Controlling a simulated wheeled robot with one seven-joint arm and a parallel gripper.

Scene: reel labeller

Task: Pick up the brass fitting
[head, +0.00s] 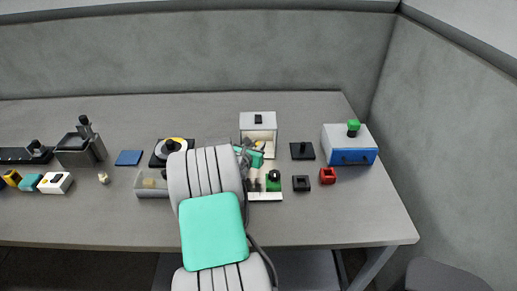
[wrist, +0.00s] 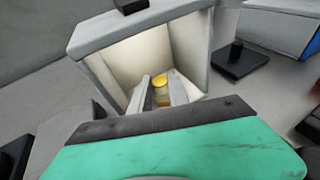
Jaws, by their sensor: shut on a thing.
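My gripper (wrist: 161,93) shows in the wrist view with its two grey fingers pointing into a lit, open-fronted box (wrist: 95,75). It is shut on a small golden, round-topped piece, which I take for the brass fitting (wrist: 160,80). The fitting's lower part is mostly hidden between the fingers, and I cannot tell whether it touches the box floor. In the head view the same white box (head: 258,119) stands at the back of the table, and my arm and teal gripper body cover its lower front. The fitting cannot be made out there.
Right of the box are a black base with a post (head: 302,151), a black square part (head: 301,183), a red part (head: 327,175) and a blue-white box (head: 349,145). A grey tray (head: 150,190) lies left of my arm. A small brass-coloured thing (head: 103,178) lies further left.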

